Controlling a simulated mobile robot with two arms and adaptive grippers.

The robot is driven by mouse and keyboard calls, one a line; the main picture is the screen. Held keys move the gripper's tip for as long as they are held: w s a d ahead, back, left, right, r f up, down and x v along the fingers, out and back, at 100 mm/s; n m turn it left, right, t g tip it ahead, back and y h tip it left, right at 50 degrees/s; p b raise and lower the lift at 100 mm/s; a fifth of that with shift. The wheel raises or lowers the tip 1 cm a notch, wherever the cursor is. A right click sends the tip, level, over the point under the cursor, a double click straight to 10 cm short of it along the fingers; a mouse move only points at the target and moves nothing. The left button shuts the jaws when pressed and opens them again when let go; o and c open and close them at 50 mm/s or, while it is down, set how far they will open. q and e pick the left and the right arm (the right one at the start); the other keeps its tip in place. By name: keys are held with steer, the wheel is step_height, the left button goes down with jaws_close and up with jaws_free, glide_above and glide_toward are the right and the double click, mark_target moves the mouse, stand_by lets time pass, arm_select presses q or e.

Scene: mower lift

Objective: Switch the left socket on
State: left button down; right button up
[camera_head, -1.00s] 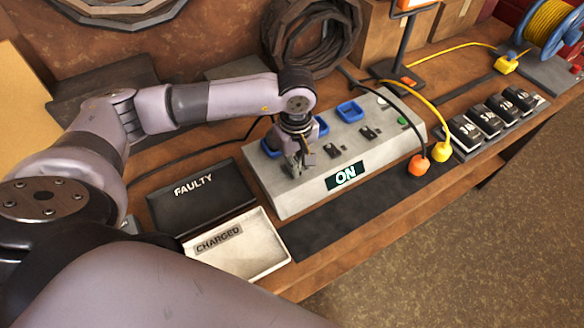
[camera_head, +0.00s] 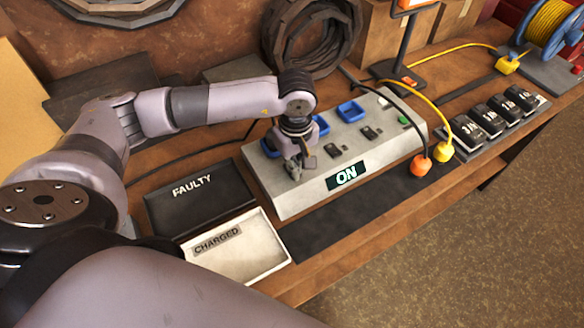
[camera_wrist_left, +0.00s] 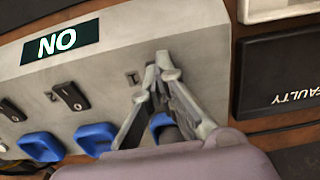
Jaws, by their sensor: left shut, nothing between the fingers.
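The grey socket panel (camera_head: 290,204) lies on the bench, with a lit display (camera_head: 346,177) reading ON. It has three blue sockets. The left socket (camera_head: 269,148) is partly hidden by my left gripper (camera_head: 293,172). In the left wrist view the panel appears turned round, and the left socket (camera_wrist_left: 160,121) shows behind the fingers. My left gripper (camera_wrist_left: 163,64) is shut and empty, its tips at the panel top around the left switch position. That switch is hidden, so its setting and any contact cannot be told. Middle (camera_head: 333,151) and right (camera_head: 371,132) black switches are visible. My right gripper is out of view.
The black FAULTY tray (camera_head: 157,219) and white CHARGED tray (camera_head: 279,261) lie left of the panel. A dark mat (camera_head: 335,222) lies in front.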

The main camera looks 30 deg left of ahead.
arm_select(q)
steer(key=shift+r+p, duration=0.5)
steer(key=shift+r, duration=0.3)
steer(key=shift+r+p, duration=0.85)
steer(key=shift+r, duration=1.7)
